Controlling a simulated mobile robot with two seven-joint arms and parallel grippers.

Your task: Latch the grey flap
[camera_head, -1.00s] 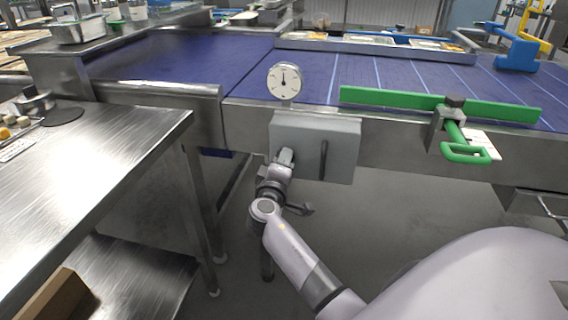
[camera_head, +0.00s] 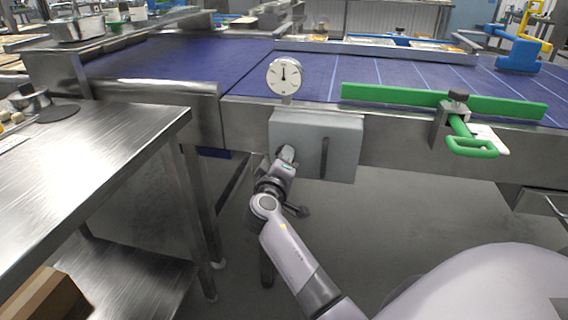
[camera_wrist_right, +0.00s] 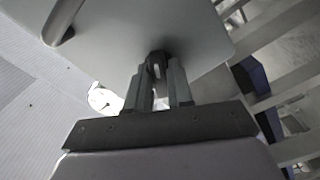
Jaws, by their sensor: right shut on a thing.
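The grey flap (camera_head: 345,140) is the flat front of a box under the conveyor's near edge. It has a dark upright handle (camera_head: 324,158) at its middle. In the right wrist view the flap (camera_wrist_right: 185,28) fills the top, with the handle (camera_wrist_right: 62,20) at the upper left. My right gripper (camera_head: 286,156) is at the flap's lower left part. In the wrist view my right gripper (camera_wrist_right: 158,78) has its fingers close together around a small dark knob (camera_wrist_right: 157,62) near the flap's edge. The fingers partly hide the knob. My left gripper is not in view.
A round dial (camera_head: 286,76) stands above the flap. A green bar (camera_head: 400,96) with a green clamp handle (camera_head: 472,147) lies along the blue conveyor (camera_head: 170,62) to the right. A steel table (camera_head: 90,150) stands at the left. The floor below the flap is open.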

